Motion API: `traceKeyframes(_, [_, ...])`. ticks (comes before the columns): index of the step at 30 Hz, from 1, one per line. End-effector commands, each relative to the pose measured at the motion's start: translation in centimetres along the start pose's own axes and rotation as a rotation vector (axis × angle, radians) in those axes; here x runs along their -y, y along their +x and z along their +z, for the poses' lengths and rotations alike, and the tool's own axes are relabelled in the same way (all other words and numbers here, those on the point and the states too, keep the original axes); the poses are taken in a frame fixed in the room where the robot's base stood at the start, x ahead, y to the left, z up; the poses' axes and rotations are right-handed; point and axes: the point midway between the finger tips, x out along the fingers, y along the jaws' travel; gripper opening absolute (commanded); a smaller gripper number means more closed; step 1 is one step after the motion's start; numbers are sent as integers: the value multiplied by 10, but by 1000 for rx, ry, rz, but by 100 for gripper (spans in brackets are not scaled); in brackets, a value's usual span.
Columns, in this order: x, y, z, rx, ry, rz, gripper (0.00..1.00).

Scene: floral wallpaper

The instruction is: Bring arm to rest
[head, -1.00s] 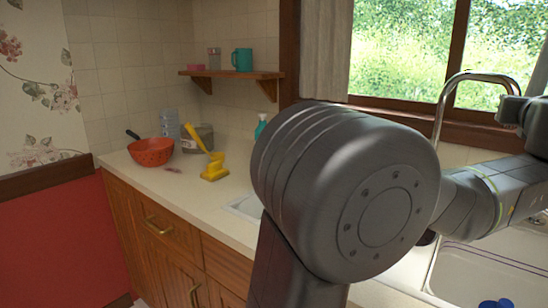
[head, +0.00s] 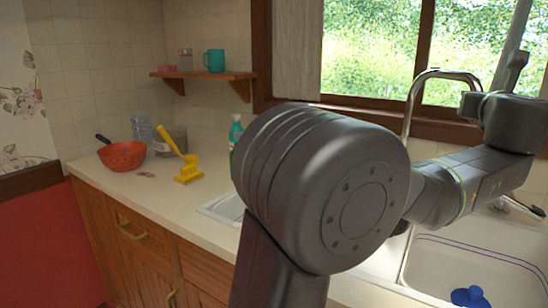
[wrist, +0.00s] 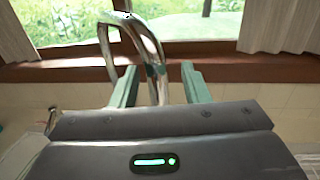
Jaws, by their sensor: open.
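My gripper (wrist: 160,88) shows in the wrist view with its two green fingers apart and nothing between them that it holds. The chrome faucet (wrist: 150,45) appears beyond and between the fingers; I cannot tell how close it is. In the head view my arm fills the middle and right, raised in front of the counter and sink, and my fingers do not show clearly there. The faucet (head: 412,100) rises behind my arm, near its bend.
A white sink (head: 430,265) with a blue item (head: 469,298) lies at right. The counter (head: 150,192) holds a red colander (head: 122,157), a yellow tool (head: 187,172) and a green bottle (head: 236,130). A wooden shelf (head: 215,75) and window frame (head: 380,113) stand behind.

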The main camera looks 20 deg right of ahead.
Motion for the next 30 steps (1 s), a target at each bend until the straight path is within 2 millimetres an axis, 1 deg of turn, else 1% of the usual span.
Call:
traceKeyframes(1, [-1,11,0,-1,0,3,42])
traceKeyframes(5, [-1,32,0,-1,-1,2,42])
traceKeyframes(7, [-8,28,-1,0,-2,-21,42])
traceKeyframes(12, [-15,23,-1,-2,-1,-62,42])
traceKeyframes(25, [-17,22,0,-3,0,-76,42])
traceKeyframes(30, [-23,24,-5,-7,18,-68,42])
